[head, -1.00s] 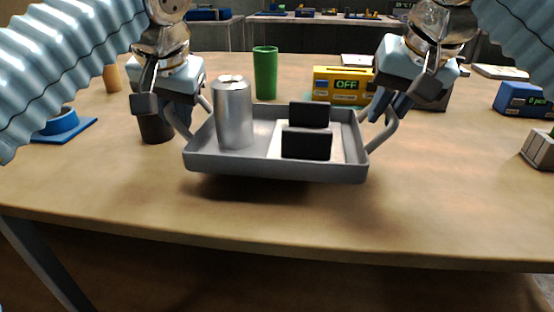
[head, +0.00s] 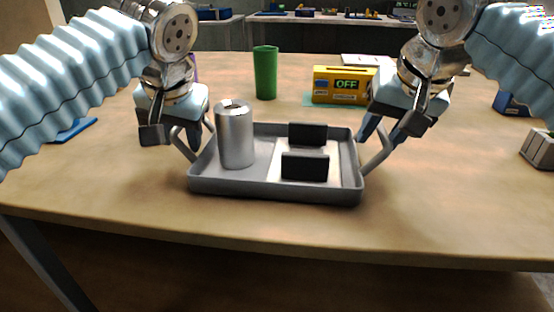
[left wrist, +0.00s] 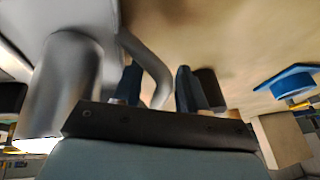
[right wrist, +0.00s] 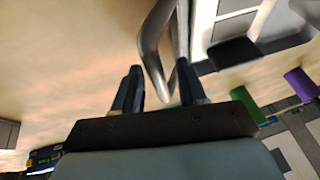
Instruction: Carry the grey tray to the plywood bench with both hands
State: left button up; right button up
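The grey tray (head: 275,191) sits level on the light-brown wooden bench top (head: 440,215), near its front edge, or just above it. It carries a silver can (head: 236,140) and two dark blocks (head: 305,166) on a white patch. My left gripper (head: 187,128) is at the tray's left handle. In the left wrist view its fingers (left wrist: 157,90) stand apart with the handle (left wrist: 150,65) between them. My right gripper (head: 388,130) is at the right handle (head: 376,157). In the right wrist view its fingers (right wrist: 160,92) are also apart around the handle (right wrist: 149,55).
A green cup (head: 265,73) and a yellow box marked OFF (head: 340,86) stand behind the tray. A blue object (head: 75,130) lies at left, a grey block (head: 538,149) at right. The bench top is clear on the tray's right.

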dwell(0.5)
jog(key=shift+r, duration=0.1)
pick_arm(q)
jog(key=v, duration=1.2)
pick_arm(e)
jog(key=v, duration=1.1)
jog(key=shift+s+r, duration=0.2)
jog(key=shift+r, duration=0.15)
pick_arm(q)
jog(key=shift+f, duration=0.1)
